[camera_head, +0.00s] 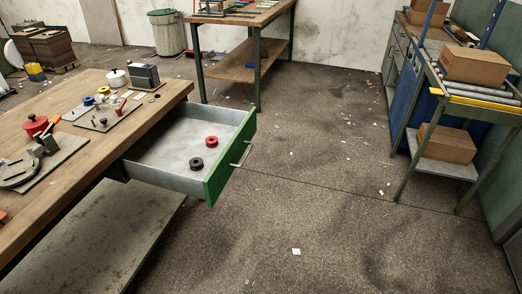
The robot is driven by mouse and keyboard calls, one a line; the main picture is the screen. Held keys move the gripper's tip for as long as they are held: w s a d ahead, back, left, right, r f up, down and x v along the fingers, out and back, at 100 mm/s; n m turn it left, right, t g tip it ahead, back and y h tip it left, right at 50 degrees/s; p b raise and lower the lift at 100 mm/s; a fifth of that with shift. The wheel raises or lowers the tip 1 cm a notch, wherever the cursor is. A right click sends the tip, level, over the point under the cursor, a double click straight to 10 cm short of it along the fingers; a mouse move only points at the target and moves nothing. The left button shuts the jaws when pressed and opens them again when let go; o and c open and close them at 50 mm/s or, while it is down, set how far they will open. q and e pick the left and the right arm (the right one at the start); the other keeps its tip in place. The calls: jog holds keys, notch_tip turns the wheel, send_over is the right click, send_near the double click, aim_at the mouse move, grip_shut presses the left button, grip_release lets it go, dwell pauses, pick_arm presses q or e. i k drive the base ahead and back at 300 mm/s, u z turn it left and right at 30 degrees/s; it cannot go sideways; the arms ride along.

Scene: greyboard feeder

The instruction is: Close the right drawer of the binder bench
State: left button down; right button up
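The binder bench (95,170) stands at the left with a worn wooden top. Its drawer (165,152) is pulled out to the right, clear of the bench's edge. The drawer has a grey inside, a green front (228,165) and a metal bar handle (241,154). Neither of my grippers shows in the head view.
Clamps, pots and plates lie on the bench top. Another table (240,15) stands at the back, with a bin (167,35) beside it. A rack with cardboard boxes (446,143) stands at the right. The floor (320,200) right of the drawer is open, with paper scraps.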

aim_at(161, 156)
jog(key=u, duration=0.05)
jog(key=i, duration=1.4)
jog(key=u, duration=0.45)
jog(key=k, duration=0.5)
jog(key=z, duration=1.45)
jog(key=i, duration=0.9)
jog(key=u, duration=2.3)
